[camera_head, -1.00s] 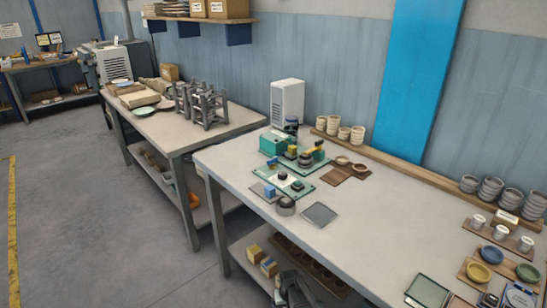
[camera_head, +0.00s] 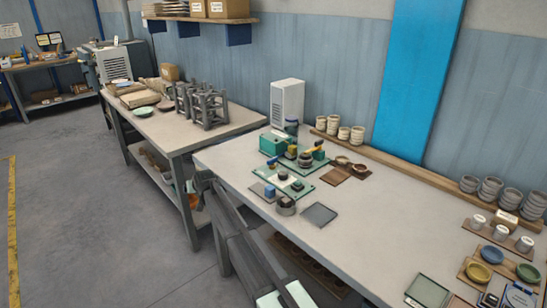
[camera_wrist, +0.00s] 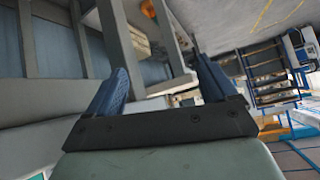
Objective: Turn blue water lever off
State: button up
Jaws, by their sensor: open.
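On the near bench, a flat fixture board (camera_head: 300,186) carries small parts, among them a small blue piece (camera_head: 269,191) at its left end. It may be the blue water lever, but it is too small to tell its shape or position. Behind it stand a green box (camera_head: 272,143) and a yellow-topped piece (camera_head: 314,148). In the wrist view my gripper (camera_wrist: 162,88) has its two blue-padded fingers spread apart with nothing seen held between them. The wrist view looks past bench legs toward the floor; no lever can be made out there.
My arm runs along the bench's front edge in the head view. A dark flat pad (camera_head: 319,214) lies right of the fixtures. A white unit (camera_head: 287,103) stands behind. Cups and bowls (camera_head: 490,190) fill the right side. The bench middle is clear.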

notch_tip(320, 180, up, 6)
jog(key=w+a, duration=0.2)
jog(key=n+g+h, duration=0.2)
jog(key=n+g, duration=0.2)
jog(key=g, duration=0.1)
send_near(273, 158)
jog(key=x, duration=0.8)
jog(key=shift+a+f, duration=0.2)
jog(key=shift+c, duration=0.2)
jog(key=c, duration=1)
jog(key=shift+s, duration=0.1)
